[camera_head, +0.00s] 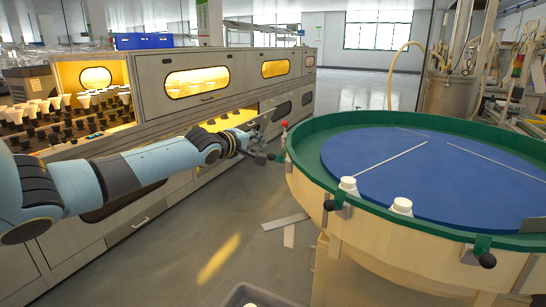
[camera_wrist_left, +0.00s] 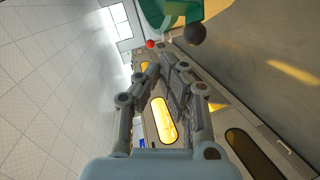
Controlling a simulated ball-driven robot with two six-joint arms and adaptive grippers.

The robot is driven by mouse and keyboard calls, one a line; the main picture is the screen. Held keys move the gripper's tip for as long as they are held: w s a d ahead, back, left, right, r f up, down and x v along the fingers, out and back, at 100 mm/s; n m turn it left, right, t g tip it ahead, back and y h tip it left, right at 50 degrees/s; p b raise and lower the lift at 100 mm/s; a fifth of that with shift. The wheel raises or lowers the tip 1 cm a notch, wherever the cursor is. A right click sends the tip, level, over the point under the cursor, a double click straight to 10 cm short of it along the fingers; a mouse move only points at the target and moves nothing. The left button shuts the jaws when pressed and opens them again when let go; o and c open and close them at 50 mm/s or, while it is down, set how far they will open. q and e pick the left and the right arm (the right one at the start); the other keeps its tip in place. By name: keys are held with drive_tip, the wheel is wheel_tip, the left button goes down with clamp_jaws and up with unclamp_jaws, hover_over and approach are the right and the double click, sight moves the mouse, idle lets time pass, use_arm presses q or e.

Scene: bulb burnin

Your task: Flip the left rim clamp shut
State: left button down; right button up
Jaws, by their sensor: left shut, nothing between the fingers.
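The round table (camera_head: 310,185) has a pale wooden wall, a green rim and a blue top. The left rim clamp (camera_head: 284,137) sits at the rim's left edge, with a red ball standing at its top and a dark knob low on its outer side. In the left wrist view, the red ball (camera_wrist_left: 150,44) and the dark knob (camera_wrist_left: 196,34) show beyond the fingertips, beside the green part (camera_wrist_left: 176,12). My left gripper (camera_head: 259,142) is shut and empty, just left of the clamp; any contact is unclear. My right gripper is out of view.
Two more clamps sit on the rim, at the front (camera_head: 338,195) and front right (camera_head: 483,247). White-topped items (camera_head: 401,206) stand near the front rim. A long grey cabinet (camera_head: 150,90) with glowing windows lies behind my left arm. A grey bin (camera_head: 255,296) is below.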

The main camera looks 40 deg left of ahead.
use_arm(q)
drive_tip(key=w, duration=0.1)
drive_tip(key=w+d+f, duration=0.1)
drive_tip(key=w+b, duration=0.1)
drive_tip(key=shift+w+d+f, duration=0.2)
drive_tip(key=shift+f, duration=0.05)
drive_tip(key=shift+w+d+f, duration=0.1)
drive_tip(key=shift+w+d, duration=0.2)
drive_tip(key=shift+w, duration=0.05)
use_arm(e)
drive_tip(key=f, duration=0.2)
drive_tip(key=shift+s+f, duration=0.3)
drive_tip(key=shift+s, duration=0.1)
